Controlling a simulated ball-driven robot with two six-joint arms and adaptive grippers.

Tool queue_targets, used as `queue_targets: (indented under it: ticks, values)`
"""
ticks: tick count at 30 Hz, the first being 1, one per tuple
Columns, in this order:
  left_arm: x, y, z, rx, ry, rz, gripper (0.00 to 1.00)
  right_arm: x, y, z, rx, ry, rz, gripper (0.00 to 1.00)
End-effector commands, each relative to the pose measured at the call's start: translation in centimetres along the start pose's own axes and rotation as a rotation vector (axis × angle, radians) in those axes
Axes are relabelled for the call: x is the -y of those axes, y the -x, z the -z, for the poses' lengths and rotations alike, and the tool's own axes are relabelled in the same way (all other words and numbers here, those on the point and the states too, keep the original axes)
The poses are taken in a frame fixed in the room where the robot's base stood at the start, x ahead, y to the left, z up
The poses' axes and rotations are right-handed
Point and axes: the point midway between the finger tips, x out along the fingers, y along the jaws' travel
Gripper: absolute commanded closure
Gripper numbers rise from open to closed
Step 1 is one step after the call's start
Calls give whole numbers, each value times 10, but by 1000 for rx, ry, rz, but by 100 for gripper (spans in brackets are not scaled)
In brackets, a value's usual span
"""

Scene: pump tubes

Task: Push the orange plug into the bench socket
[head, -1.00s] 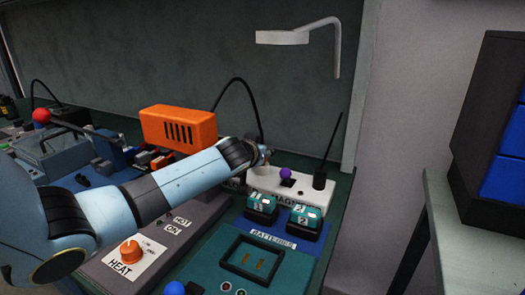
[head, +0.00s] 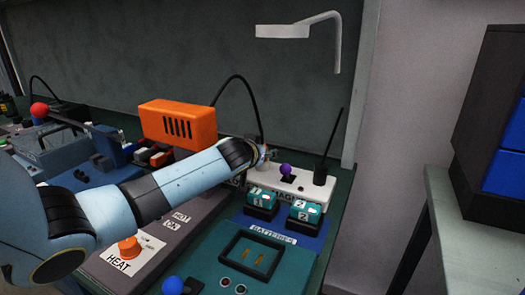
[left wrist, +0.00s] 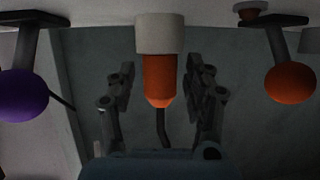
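The orange plug (left wrist: 160,80) shows in the left wrist view, with a dark cord at its lower end. Its upper end meets a pale cylindrical collar (left wrist: 160,34), which looks like the bench socket; I cannot tell how deep the plug sits. My left gripper (left wrist: 160,88) is open, one finger on each side of the plug, with a gap visible on both sides. In the head view, my left arm reaches across the bench and its wrist hides most of the gripper and the plug. The right gripper is not in view.
A purple knob (left wrist: 22,95) and an orange knob (left wrist: 290,85) flank the plug in the left wrist view. In the head view, an orange box (head: 178,125) stands behind my arm. Teal batteries (head: 262,197) and a white box with a black antenna (head: 319,178) are to the right.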

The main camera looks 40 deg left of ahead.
Motion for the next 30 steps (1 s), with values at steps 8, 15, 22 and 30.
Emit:
queue_targets:
  ticks: [8,15,22,30]
  values:
    - [0,1,1,-2,-1,-1,47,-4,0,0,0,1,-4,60]
    - [0,32,0,-2,-3,-2,47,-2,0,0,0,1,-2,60]
    - [0,83,0,-2,-4,-2,47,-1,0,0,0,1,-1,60]
    - [0,117,0,0,-1,0,47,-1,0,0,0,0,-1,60]
